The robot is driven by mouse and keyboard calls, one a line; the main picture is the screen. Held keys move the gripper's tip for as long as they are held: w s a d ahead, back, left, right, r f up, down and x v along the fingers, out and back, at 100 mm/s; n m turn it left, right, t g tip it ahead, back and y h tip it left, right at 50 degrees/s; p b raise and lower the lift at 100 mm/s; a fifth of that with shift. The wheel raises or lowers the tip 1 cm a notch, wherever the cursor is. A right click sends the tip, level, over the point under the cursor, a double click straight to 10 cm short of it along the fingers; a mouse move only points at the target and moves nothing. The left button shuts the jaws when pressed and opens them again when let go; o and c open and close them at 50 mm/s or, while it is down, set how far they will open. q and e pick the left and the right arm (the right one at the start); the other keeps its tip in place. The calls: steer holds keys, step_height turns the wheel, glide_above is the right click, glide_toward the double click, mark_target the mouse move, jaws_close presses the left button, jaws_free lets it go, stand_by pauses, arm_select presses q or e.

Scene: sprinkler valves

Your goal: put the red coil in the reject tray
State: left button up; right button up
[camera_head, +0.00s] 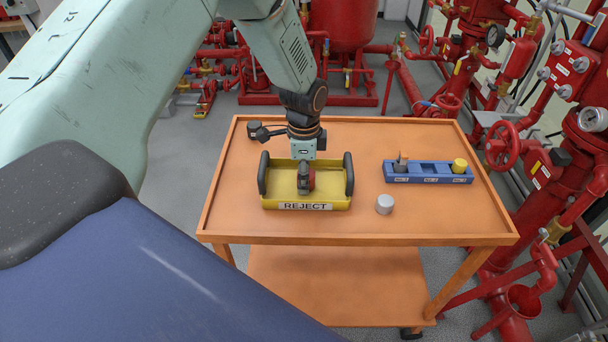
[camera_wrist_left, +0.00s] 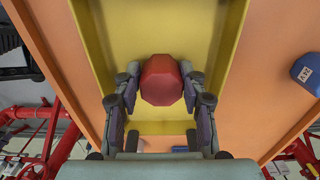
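The yellow reject tray (camera_head: 342,197) stands on the orange cart top, with a REJECT label on its front and dark handles at both ends. My left gripper (camera_head: 306,186) points down inside the tray's outline. The red coil (camera_head: 312,180) shows as a small red patch beside the fingers. In the left wrist view the red coil (camera_wrist_left: 161,80) sits between the two fingers of my left gripper (camera_wrist_left: 161,88), which touch it on both sides. The yellow tray (camera_wrist_left: 228,50) lies behind it. I cannot tell whether the coil touches the tray floor. My right gripper is out of view.
A blue rack (camera_head: 428,180) at the right holds a yellow cylinder (camera_head: 459,166) and a grey-brown piece (camera_head: 402,161). A light grey cylinder (camera_head: 384,204) stands right of the tray. Red pipework and valves surround the cart. The cart's front right corner is clear.

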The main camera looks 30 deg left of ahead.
arm_select(q)
steer(key=shift+o, duration=1.4)
steer(key=shift+w, duration=0.1)
steer(key=shift+r, duration=0.2)
step_height(320, 180, up, 12)
steer(key=p, duration=0.1)
steer(key=shift+f, duration=0.1)
